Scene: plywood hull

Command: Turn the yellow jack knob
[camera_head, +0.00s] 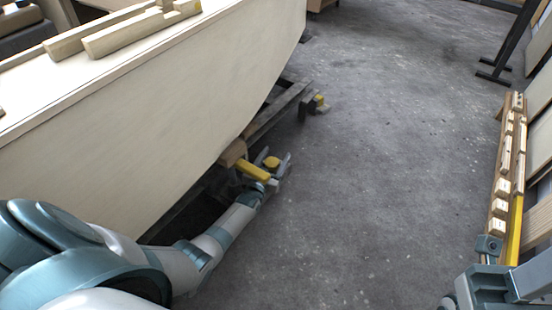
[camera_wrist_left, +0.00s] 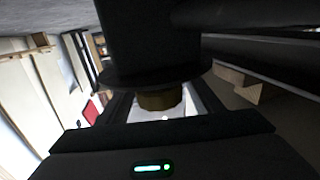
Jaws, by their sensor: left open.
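The yellow knob (camera_head: 271,162) sits low beside the hull's cradle in the head view. My left gripper (camera_head: 275,168) is down there, open, with its fingers around or close beside the knob; the head view is too small to show contact. In the left wrist view, a dull yellow-brown knob (camera_wrist_left: 160,98) shows beneath a dark round plate (camera_wrist_left: 155,78), in front of the gripper's palm. The dark plate and post hide much of the knob and the fingertips. Grey parts at the lower right of the head view may belong to my right arm; its jaws cannot be made out.
The pale plywood hull (camera_head: 150,100) rises on the left, close above my left arm. Another yellow-topped jack (camera_head: 320,103) stands further along the cradle. A wooden rack (camera_head: 507,165) is at the right. The grey floor between is clear.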

